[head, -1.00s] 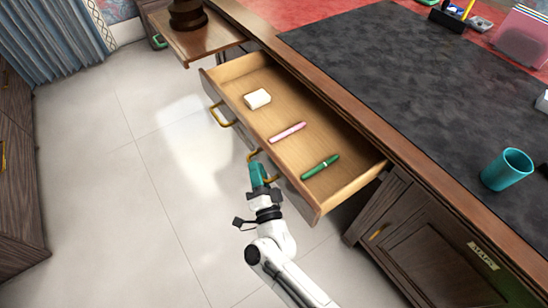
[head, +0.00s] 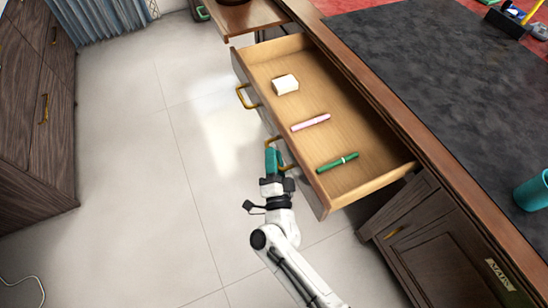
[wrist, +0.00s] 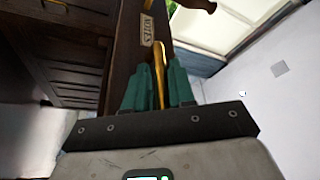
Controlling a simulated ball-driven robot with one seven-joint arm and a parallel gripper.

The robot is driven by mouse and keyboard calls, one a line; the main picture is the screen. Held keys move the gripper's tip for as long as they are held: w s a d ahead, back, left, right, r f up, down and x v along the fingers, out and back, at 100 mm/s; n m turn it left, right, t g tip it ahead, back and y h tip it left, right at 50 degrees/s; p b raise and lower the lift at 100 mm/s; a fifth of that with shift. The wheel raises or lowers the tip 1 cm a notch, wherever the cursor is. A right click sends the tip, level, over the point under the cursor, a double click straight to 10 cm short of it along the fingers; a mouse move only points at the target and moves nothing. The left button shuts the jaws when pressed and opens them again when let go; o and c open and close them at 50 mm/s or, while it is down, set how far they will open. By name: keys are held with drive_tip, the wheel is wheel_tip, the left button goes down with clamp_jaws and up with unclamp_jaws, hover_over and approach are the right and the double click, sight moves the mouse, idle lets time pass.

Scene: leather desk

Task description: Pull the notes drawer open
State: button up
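The notes drawer (head: 372,190) stands well open from the desk in the head view, its light wood inside exposed. A cream block (head: 285,84), a pink pen (head: 310,122) and a green pen (head: 338,162) lie in it. My gripper (head: 273,158) is at the near gold handle on the drawer's front. In the wrist view my teal fingers (wrist: 160,82) are on both sides of the gold handle (wrist: 159,62) and look shut on it. The drawer front (wrist: 124,55) with its NOTES label (wrist: 147,30) shows just beyond. The exact finger contact is hard to see.
A dark desk top (head: 440,80) lies to the right, with a teal cup (head: 533,192) near its edge. A cabinet door (head: 440,235) marked MAPS is below. A dark cabinet (head: 40,110) stands at left. Pale tiled floor (head: 150,200) between is clear.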

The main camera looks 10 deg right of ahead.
drive_tip(key=shift+s, duration=0.15)
drive_tip(key=v, duration=1)
drive_tip(key=shift+s, duration=0.25)
drive_tip(key=shift+f, duration=0.1)
